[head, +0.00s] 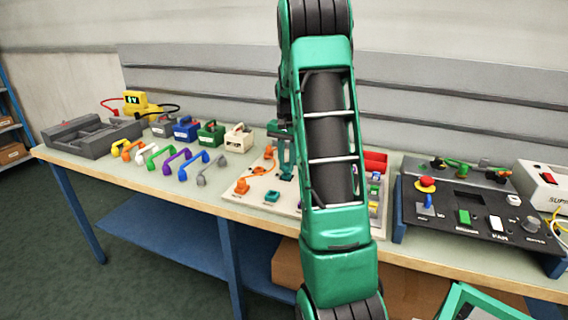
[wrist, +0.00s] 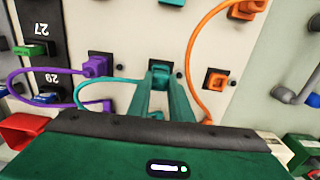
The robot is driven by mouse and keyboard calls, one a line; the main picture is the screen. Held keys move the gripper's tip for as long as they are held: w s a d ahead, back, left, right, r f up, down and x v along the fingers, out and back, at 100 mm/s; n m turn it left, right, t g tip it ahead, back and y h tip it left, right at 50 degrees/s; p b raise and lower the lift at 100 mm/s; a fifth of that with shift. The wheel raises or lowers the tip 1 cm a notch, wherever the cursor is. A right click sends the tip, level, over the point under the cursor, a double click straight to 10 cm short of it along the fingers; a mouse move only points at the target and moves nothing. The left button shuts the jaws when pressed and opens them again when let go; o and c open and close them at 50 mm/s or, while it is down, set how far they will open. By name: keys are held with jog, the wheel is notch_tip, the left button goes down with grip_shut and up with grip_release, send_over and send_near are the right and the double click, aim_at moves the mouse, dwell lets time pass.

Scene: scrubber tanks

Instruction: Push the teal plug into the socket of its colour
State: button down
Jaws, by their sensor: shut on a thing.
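My gripper (wrist: 160,77) is shut on the teal plug (wrist: 160,69) in the wrist view; its fingers hide most of the plug. A teal cable (wrist: 95,80) curves away from it to the left. The plug is over or at a dark square plate on the pale board; I cannot tell whether it touches or sits in it. Another teal piece (wrist: 172,2) is cut off at the top edge of the wrist view. It seems to be the teal block (head: 272,197) near the board's front edge in the head view. My gripper (head: 285,170) is partly hidden there by my arm.
A purple plug (wrist: 95,66) with its cable is left of my fingers, and an orange square piece (wrist: 216,80) is right. An orange cable (wrist: 192,55) loops close by on the right. A black control panel (head: 480,215) and coloured handles (head: 175,160) flank the board (head: 240,203).

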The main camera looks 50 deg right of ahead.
jog(key=shift+f, duration=0.6)
jog(key=c, duration=1)
grip_release()
jog(key=shift+c, duration=0.2)
jog(key=shift+r, duration=4.25)
jog(key=shift+a, duration=0.15)
